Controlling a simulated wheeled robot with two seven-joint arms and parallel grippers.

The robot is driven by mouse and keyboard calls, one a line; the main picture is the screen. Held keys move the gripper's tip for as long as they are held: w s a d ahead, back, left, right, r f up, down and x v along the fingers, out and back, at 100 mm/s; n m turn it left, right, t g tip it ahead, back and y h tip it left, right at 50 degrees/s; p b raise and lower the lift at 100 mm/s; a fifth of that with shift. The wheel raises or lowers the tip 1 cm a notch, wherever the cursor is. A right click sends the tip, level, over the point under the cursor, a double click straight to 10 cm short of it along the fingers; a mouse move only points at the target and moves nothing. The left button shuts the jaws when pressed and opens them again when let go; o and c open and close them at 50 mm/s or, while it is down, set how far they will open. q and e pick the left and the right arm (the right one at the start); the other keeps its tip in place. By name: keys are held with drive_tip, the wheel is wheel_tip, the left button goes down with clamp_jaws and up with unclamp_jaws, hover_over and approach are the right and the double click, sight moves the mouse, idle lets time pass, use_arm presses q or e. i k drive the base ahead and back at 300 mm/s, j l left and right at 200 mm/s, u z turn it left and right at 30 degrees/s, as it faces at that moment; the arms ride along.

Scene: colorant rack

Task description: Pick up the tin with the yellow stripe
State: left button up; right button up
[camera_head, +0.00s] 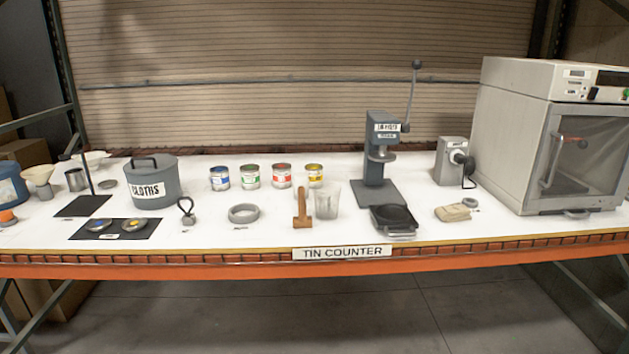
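The tin with the yellow stripe (315,175) stands upright on the white counter, at the right end of a row of small tins. To its left in the row are a red-striped tin (281,176), a green-striped tin (250,176) and a blue-striped tin (219,178). A clear beaker (327,202) and a wooden mallet (302,210) stand in front of the yellow-striped tin. The beaker is close to its lower right. Neither of my grippers shows in the head view.
A grey press (376,160) with a tall lever stands right of the tins. A black-topped scale (393,220) sits before it. A grey cloths pot (153,182) is at left, a grey ring (244,213) in front. A large oven (555,140) fills the right end.

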sight(314, 171)
drive_tip(key=i+l+z, duration=0.15)
drive_tip(key=z, duration=0.25)
drive_tip(key=i+z, duration=0.4)
drive_tip(key=k, duration=0.1)
